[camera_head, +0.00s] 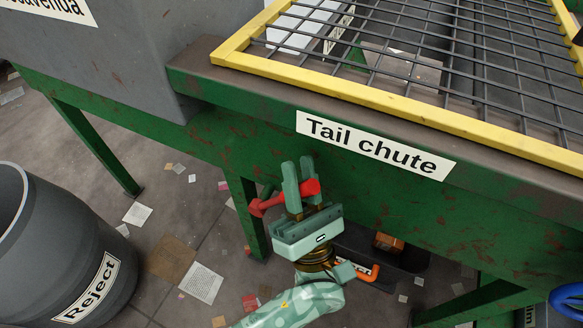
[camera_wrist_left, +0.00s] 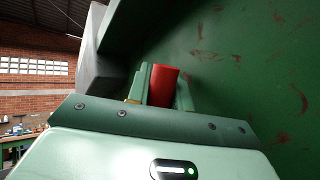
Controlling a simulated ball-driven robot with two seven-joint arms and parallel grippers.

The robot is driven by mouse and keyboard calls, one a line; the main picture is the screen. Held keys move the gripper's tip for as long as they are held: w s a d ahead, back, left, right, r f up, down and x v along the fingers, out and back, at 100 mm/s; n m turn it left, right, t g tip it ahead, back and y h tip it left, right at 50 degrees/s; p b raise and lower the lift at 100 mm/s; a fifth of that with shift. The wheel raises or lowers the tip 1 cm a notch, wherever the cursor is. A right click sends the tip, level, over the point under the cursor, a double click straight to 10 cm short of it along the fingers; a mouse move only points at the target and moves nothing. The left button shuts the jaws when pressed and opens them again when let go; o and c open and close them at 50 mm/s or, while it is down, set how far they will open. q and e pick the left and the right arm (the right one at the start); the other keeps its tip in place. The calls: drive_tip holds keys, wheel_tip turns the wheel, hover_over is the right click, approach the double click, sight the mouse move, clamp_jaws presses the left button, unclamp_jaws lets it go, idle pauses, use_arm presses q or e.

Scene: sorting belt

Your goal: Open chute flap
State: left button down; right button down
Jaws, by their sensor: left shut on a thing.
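A green chute housing carries a white label reading "Tail chute" (camera_head: 377,145) in the head view. Below the label, a red handle (camera_head: 268,204) sticks out to the left of my left gripper (camera_head: 302,182). The gripper's two pale green fingers are shut on the red handle, one finger on each side. In the left wrist view the red handle (camera_wrist_left: 163,85) shows between the fingers, close to the scuffed green metal wall (camera_wrist_left: 255,70). The flap itself cannot be made out clearly. My right gripper is not in view.
A yellow-framed wire mesh guard (camera_head: 400,108) covers the top at the right. A dark grey bin labelled "Reject" (camera_head: 50,245) stands at the lower left. An orange bar (camera_head: 366,272) shows beneath the gripper. Papers (camera_head: 201,283) litter the floor.

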use_arm(q)
drive_tip(key=shift+s+d+f+m+t+h, duration=0.1)
drive_tip(key=shift+d+f+m+t+h, duration=0.2)
drive_tip(key=shift+m+h, duration=0.3)
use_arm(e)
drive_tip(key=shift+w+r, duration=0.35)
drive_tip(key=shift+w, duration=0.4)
use_arm(q)
drive_tip(key=shift+f+h, duration=0.1)
drive_tip(key=shift+h, duration=0.2)
drive_tip(key=c, duration=1.5)
unclamp_jaws()
drive_tip(key=shift+c, duration=0.2)
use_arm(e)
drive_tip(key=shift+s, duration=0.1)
